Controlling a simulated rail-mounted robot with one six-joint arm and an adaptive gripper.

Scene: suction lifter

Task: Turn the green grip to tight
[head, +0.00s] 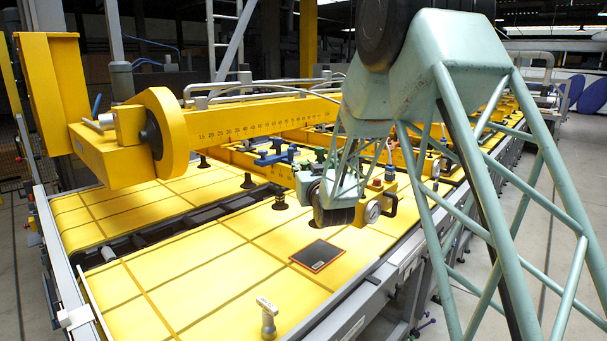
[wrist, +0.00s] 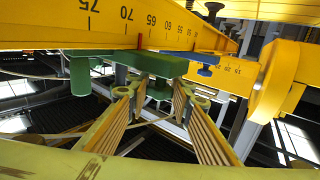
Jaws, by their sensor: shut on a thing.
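The green grip (wrist: 155,64) shows in the wrist view as a dark green bar with rounded parts below it, beneath the yellow beam. My gripper (wrist: 158,96) has its two ribbed fingers on either side of the grip's lower middle part and is shut on it. The fingertips hide part of the contact. No tight mark can be read. In the head view, my wrist (head: 338,190) covers the gripper's place at the yellow lifter frame, and the held part of the grip cannot be made out there.
A yellow beam with a number scale (head: 250,129) runs close above the work area. A blue grip (head: 276,157) sits to the left of my wrist. Round gauges (head: 372,212) are close by on the right. A dark framed plate (head: 318,255) lies on the yellow table (head: 190,300).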

